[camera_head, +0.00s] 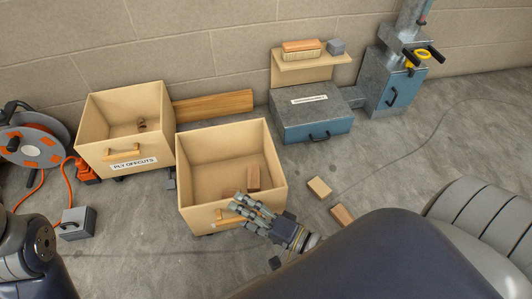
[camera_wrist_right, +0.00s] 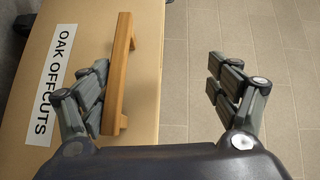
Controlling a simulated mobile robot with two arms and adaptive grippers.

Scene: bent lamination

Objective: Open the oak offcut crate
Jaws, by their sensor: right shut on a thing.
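The oak offcut crate (camera_head: 232,138) is a pale wooden open-topped box in the middle of the head view, with wood blocks (camera_head: 253,178) inside. Its front bears a wooden bar handle (camera_head: 222,216), which also shows in the right wrist view (camera_wrist_right: 121,75) next to the "OAK OFFCUTS" label (camera_wrist_right: 48,98). My right gripper (camera_head: 241,204) is at the crate's front, shut on the handle; in the wrist view its left fingers are beside the bar and its right fingers stand apart from it. In the head view it covers part of the front. My left gripper is out of view.
The ply offcuts crate (camera_head: 88,120) stands to the left, a wooden board (camera_head: 213,106) behind. A grey metal box (camera_head: 312,128) is at the back right. Loose blocks (camera_head: 319,187) lie on the floor right of the oak crate. An orange cable reel (camera_head: 30,145) is far left.

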